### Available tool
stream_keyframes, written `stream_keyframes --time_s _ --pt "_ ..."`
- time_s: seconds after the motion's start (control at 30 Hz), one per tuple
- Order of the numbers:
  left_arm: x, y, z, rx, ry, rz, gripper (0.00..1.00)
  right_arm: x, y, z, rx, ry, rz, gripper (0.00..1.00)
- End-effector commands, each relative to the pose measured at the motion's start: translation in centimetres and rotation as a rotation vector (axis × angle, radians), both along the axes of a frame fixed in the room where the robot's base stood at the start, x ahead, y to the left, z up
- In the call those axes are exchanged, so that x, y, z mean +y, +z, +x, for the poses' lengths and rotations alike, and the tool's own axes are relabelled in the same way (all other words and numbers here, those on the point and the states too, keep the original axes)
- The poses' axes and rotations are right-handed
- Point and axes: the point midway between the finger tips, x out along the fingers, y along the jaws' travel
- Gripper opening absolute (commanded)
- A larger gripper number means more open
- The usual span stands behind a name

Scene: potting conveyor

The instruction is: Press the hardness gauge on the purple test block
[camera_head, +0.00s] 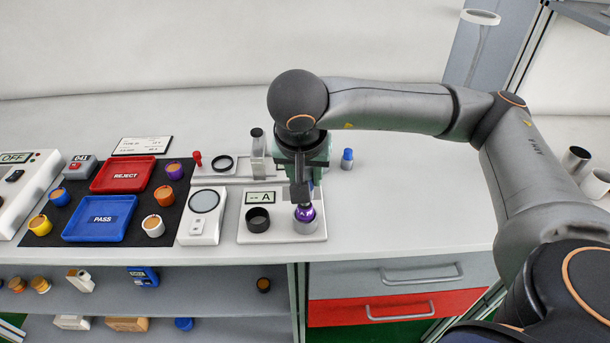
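The purple test block (305,213) has a label on it. It sits in a grey round seat (305,226) at the right of a white base plate (270,238). A small display (261,198) reading "-- A" and a black round cup (258,222) are on the same plate. My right gripper (302,200) points straight down just above the purple block. Its fingers and whatever is between them are mostly hidden by the wrist, so I cannot tell the hardness gauge apart or whether it touches the block. My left gripper is out of view.
Left of the plate are a white magnifier-like device (202,216), a blue PASS tray (98,236) and a red REJECT tray (124,187) with several coloured pots around. A blue-capped bottle (347,159) stands behind right. The counter at right (410,215) is clear.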

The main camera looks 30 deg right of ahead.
Motion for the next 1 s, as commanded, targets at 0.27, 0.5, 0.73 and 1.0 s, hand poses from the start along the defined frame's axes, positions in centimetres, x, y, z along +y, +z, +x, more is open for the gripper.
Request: stream_keyframes --time_s 0.27,0.5,0.73,1.0 --pt "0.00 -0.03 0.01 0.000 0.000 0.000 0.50 -0.01 0.07 0.02 -0.001 0.000 -0.001 0.00" --pt "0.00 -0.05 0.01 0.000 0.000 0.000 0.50 0.00 0.06 0.02 -0.001 0.000 -0.001 0.00" --pt "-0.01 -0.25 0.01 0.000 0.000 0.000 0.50 -0.01 -0.15 0.02 -0.001 0.000 -0.001 0.00" --pt "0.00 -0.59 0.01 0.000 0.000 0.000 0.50 -0.01 -0.48 0.01 -0.001 0.000 -0.001 0.00"
